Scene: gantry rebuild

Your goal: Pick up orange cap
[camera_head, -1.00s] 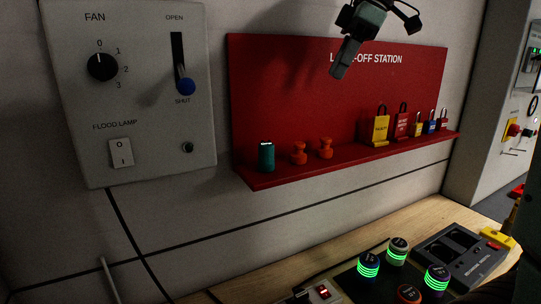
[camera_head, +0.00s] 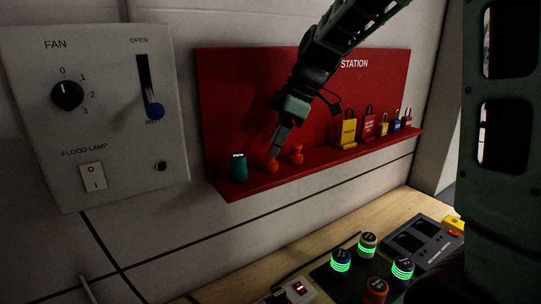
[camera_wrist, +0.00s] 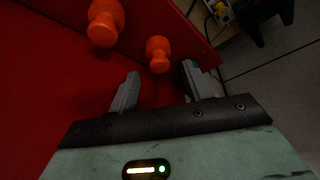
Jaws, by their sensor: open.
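Two orange caps with waisted, knob-like shapes stand on the red shelf (camera_head: 325,167) in the head view. The left orange cap (camera_head: 270,165) is right below my gripper's fingertips (camera_head: 279,148), which cover part of its top. The right orange cap (camera_head: 297,155) stands just beside it, clear of the gripper. In the wrist view, my gripper (camera_wrist: 160,87) has its fingers apart with nothing between them. One orange cap (camera_wrist: 158,54) lies just beyond the gap between the fingers; another orange cap (camera_wrist: 105,22) is to the upper left. I cannot match them surely between views.
A teal cylinder (camera_head: 239,167) stands left of the caps on the shelf. Several padlocks, with a yellow one (camera_head: 349,130) nearest, stand to the right. The red back panel (camera_head: 225,100) rises behind. Below is a wooden bench (camera_head: 235,279) with lit buttons (camera_head: 341,260).

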